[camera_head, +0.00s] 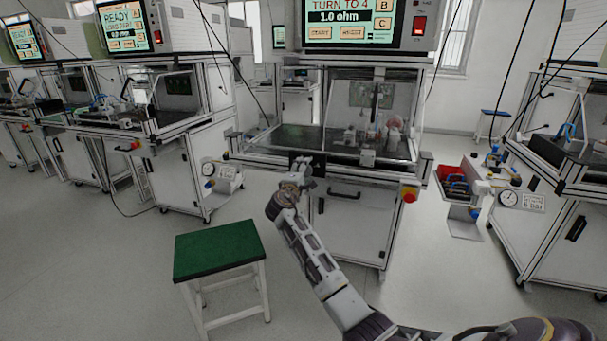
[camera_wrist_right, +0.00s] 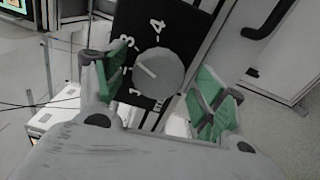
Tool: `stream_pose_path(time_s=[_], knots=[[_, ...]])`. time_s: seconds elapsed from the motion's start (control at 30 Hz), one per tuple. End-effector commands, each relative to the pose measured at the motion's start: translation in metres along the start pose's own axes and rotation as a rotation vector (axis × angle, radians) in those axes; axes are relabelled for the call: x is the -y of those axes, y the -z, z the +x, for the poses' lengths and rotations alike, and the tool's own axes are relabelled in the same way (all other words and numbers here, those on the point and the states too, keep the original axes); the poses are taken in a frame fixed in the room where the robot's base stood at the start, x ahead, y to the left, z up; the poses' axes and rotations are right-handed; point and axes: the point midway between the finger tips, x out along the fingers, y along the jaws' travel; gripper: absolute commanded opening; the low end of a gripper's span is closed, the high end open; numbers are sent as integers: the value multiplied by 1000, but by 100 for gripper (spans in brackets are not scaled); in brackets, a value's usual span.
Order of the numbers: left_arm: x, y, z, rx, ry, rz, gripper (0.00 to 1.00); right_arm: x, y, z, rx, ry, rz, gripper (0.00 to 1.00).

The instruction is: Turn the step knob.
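The step knob (camera_wrist_right: 165,72) is a round grey dial on a black plate (camera_wrist_right: 192,20) with white numerals, 4 and 3 among them. Its white pointer line points left and slightly up in the right wrist view, toward the lower numerals; the exact step is hard to tell. My right gripper (camera_wrist_right: 160,80) is open, its green-padded fingers on either side of the knob with visible gaps. In the head view, the right gripper (camera_head: 307,171) is in front of the bench's front edge, and the knob is too small to make out. The screen (camera_head: 350,13) reads "TURN TO 4" and "1.0 ohm". My left gripper is out of view.
The test bench (camera_head: 350,225) has a clear-fronted enclosure, a door handle and a red stop button (camera_head: 409,196). A green-topped stool (camera_head: 217,250) stands at front left. A red bin (camera_head: 452,180) is at right.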

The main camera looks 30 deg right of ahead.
Motion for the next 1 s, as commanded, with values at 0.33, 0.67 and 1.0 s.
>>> stream_pose_path(time_s=[0.33,0.67,1.0], knots=[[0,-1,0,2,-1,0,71,-1,0,-2,0,-2,1,71],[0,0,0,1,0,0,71,-1,0,-24,-1,-2,0,71],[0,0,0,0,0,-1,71,0,0,-68,-1,-1,0,71]])
